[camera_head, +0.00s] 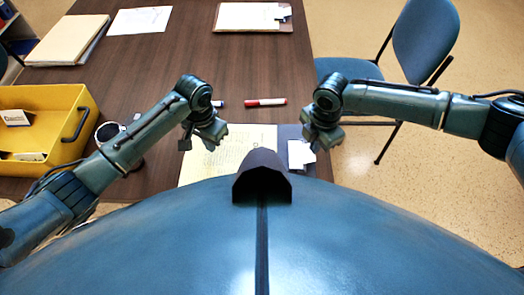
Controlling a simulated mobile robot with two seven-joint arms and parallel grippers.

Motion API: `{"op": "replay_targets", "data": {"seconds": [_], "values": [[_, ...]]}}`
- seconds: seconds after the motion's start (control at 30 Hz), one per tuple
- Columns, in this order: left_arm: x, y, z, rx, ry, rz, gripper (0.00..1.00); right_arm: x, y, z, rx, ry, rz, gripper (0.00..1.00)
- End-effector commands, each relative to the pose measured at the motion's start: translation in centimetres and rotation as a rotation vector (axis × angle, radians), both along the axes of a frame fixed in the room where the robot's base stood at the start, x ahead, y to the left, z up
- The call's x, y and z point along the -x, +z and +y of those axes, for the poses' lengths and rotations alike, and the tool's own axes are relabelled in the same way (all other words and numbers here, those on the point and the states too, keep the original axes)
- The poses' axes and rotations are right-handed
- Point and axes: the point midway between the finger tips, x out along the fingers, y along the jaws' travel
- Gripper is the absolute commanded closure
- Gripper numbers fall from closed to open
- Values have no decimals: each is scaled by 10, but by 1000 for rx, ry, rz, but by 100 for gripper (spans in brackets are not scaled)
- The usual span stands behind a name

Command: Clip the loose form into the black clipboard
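My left gripper (203,139) hovers over the form's upper left edge. My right gripper (318,142) is above the clipboard's right edge, beside the clip. Both seem empty; their finger gaps are unclear.
A red marker (265,102) lies beyond the form. A brown clipboard (226,28), a white sheet (140,20) and a folder (66,38) lie farther back. A blue chair (424,38) stands right.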

Motion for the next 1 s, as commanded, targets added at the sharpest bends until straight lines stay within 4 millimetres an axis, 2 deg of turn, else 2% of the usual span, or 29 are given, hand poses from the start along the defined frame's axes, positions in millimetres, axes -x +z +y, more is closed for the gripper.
{"op": "replay_targets", "data": {"seconds": [1.0], "values": [[0,0,0,0,0,0,100,1,-13,-1,-2,1,1,100]]}}
